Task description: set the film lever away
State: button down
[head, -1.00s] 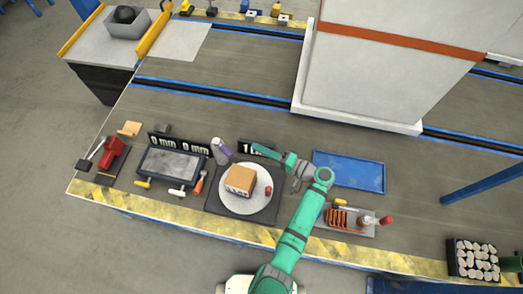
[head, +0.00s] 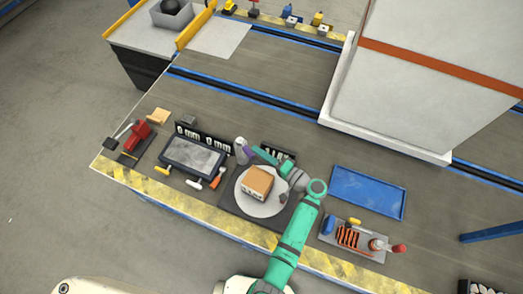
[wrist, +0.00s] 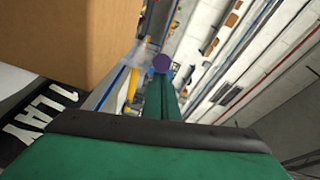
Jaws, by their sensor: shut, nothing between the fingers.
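A whitish, partly see-through upright cylinder (head: 241,148) stands behind the round turntable, with a small purple part (head: 249,151) at its right side. I take the purple part to be the film lever's end; its full shape is too small to tell. In the wrist view a round purple knob (wrist: 161,62) shows just beyond my fingertips. My gripper (head: 262,153) reaches left toward it above the turntable's back edge, shut and empty. In the wrist view my gripper (wrist: 165,88) points at the knob; I cannot tell whether they touch.
A cardboard box (head: 257,182) sits on the pale turntable (head: 247,205), close beside my gripper. A tool tray (head: 355,240) stands at front right.

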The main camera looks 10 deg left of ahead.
jog(key=shift+s, duration=0.15)
jog(key=shift+s+a, duration=0.25)
jog(key=shift+s, duration=0.25)
jog(key=shift+s+a, duration=0.25)
jog(key=shift+s, duration=0.2)
jog(key=shift+d, duration=0.1)
jog(key=v, duration=1.1)
jog(key=shift+s+r, duration=0.25)
jog(key=shift+r, duration=0.15)
